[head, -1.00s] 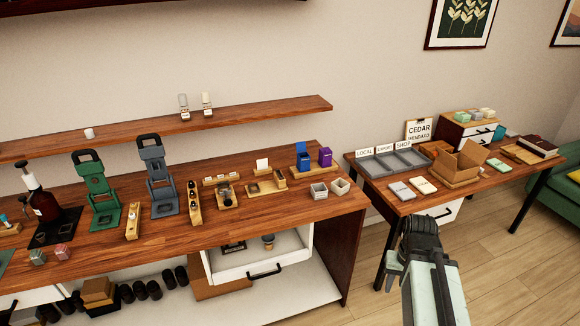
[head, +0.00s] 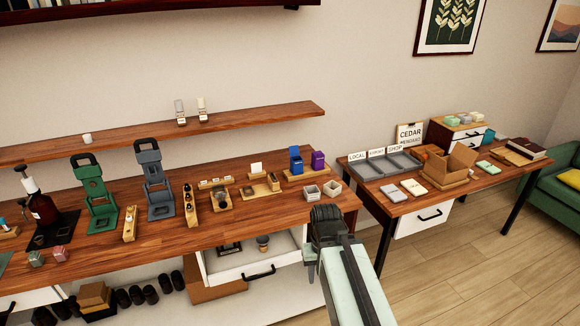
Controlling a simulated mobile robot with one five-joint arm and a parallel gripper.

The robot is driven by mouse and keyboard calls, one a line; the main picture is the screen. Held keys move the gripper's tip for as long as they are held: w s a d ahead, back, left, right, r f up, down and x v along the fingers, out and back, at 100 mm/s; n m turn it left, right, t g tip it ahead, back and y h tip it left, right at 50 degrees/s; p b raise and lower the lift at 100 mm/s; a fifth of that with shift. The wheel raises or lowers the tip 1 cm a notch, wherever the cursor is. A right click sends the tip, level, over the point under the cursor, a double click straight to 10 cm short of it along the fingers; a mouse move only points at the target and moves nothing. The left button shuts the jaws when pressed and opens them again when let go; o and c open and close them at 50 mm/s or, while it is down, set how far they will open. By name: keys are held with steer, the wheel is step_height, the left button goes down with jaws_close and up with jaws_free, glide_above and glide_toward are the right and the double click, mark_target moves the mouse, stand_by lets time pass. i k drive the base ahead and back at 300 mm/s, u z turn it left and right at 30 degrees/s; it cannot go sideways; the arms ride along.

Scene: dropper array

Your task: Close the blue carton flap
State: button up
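The small blue carton (head: 296,166) stands on a wooden base toward the back right of the long workbench in the head view. A blue flap seems to stand up at its back, but it is too small to tell its exact angle. A purple carton (head: 318,160) stands just to its right on the same base. My gripper (head: 325,214) is in front of the bench's right end, below and to the right of the blue carton in the picture. It looks apart from the carton. Its fingers are hidden behind its dark body.
Two small open boxes (head: 312,192) stand on the bench near its right corner. An open drawer (head: 250,265) juts out below the bench, left of my arm. The right desk (head: 470,185) holds an open cardboard box (head: 448,168) and trays. Floor (head: 450,270) shows clear at right.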

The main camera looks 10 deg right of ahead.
mark_target(294, 150)
steer(key=i, duration=1.45)
steer(key=k, duration=0.5)
steer(key=u, duration=3.1)
steer(key=k, duration=0.7)
steer(key=z, duration=0.9)
